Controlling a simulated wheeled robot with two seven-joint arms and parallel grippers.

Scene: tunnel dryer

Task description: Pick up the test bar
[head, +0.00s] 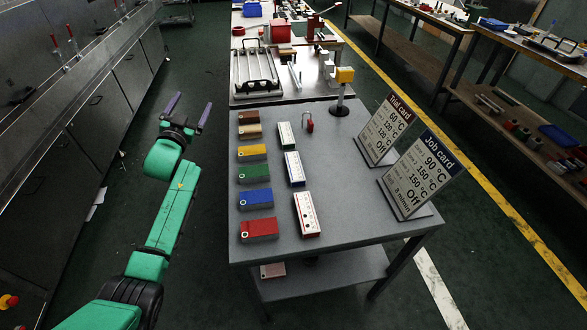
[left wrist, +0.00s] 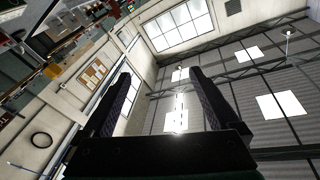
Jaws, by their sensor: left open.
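Several coloured bars lie in a column on the left side of the grey table (head: 355,220): a brown one (head: 248,118), a tan one (head: 250,131), a yellow one (head: 252,153), a green one (head: 253,174), a blue one (head: 255,199) and a red one (head: 259,229). White-topped bars lie to their right: one at the back (head: 286,135), one in the middle (head: 294,169) and one in front (head: 306,214). I cannot tell which is the test bar. My left gripper (head: 189,108) is open and empty, left of the table; its fingers (left wrist: 160,75) point toward the ceiling in the wrist view.
A trial card (head: 384,131) and a job card (head: 419,176) stand on the table's right. A small red padlock-like object (head: 309,122) and a yellow-topped stand (head: 341,92) are at the back. Grey cabinets (head: 95,115) line the left; floor lies between.

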